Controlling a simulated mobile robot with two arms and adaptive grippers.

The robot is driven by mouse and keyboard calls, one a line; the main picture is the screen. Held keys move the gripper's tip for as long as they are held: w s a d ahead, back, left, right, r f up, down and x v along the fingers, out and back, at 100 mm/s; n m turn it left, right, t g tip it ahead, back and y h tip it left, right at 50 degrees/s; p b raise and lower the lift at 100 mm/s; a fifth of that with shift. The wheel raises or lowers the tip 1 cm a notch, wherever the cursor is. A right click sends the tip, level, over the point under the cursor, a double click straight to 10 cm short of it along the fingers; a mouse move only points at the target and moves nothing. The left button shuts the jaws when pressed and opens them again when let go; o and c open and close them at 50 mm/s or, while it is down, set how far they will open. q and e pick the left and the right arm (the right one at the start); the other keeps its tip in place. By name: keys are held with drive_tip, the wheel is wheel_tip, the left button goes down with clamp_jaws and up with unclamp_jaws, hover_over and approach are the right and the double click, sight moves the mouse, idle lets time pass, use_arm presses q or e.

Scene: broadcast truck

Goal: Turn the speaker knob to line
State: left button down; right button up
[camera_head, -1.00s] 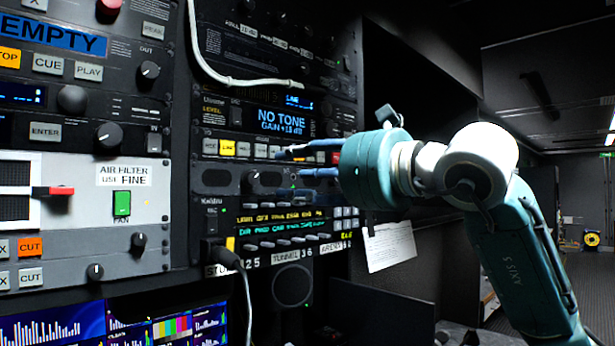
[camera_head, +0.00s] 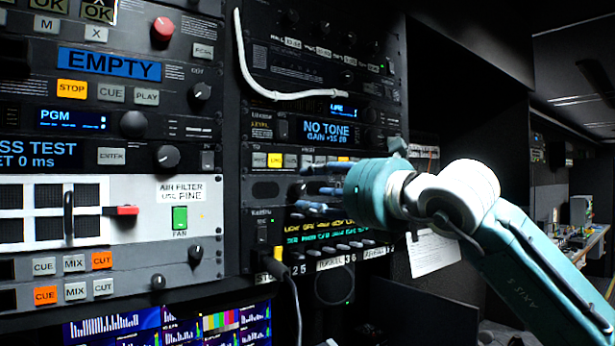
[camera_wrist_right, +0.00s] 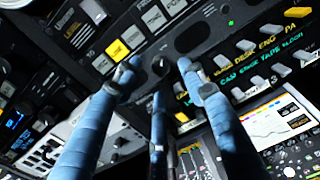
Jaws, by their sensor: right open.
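The small dark round speaker knob (camera_head: 296,190) is on the rack panel below a row of buttons. In the right wrist view the knob (camera_wrist_right: 160,65) shows between my fingertips. My right gripper (camera_head: 306,187) is open, its blue fingers spread around the front of the knob. The wrist view shows the fingers (camera_wrist_right: 158,75) apart, one on each side and a third below. I cannot tell whether any finger touches the knob. The knob's pointer and its marks are too small or dark to read. My left gripper is not in view.
A yellow-lit LINE button (camera_head: 275,160) sits above the knob, under the "NO TONE" display (camera_head: 327,132). A white cable (camera_head: 285,94) crosses the upper rack. A paper sheet (camera_head: 433,252) hangs right of the rack.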

sight(301, 187)
drive_tip(key=p+x, duration=0.1)
drive_tip(key=x, duration=0.2)
drive_tip(key=shift+s+r, duration=0.1)
drive_tip(key=shift+r, duration=0.1)
drive_tip(key=shift+w+a+f+p, duration=0.2)
drive_tip(key=shift+w+a+p, duration=0.2)
drive_tip(key=shift+w, duration=0.2)
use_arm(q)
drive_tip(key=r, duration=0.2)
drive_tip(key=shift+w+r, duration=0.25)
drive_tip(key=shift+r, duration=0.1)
use_arm(e)
drive_tip(key=shift+c, duration=0.7)
drive_tip(key=shift+d, duration=0.1)
clamp_jaws()
drive_tip(key=shift+f+b, duration=0.15)
drive_tip(key=shift+b, duration=0.85)
drive_tip(key=shift+m+b, duration=0.3)
drive_tip(key=shift+b, duration=0.05)
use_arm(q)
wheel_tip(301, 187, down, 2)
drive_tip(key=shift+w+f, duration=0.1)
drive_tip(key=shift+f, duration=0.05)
use_arm(e)
drive_tip(key=shift+r, duration=0.35)
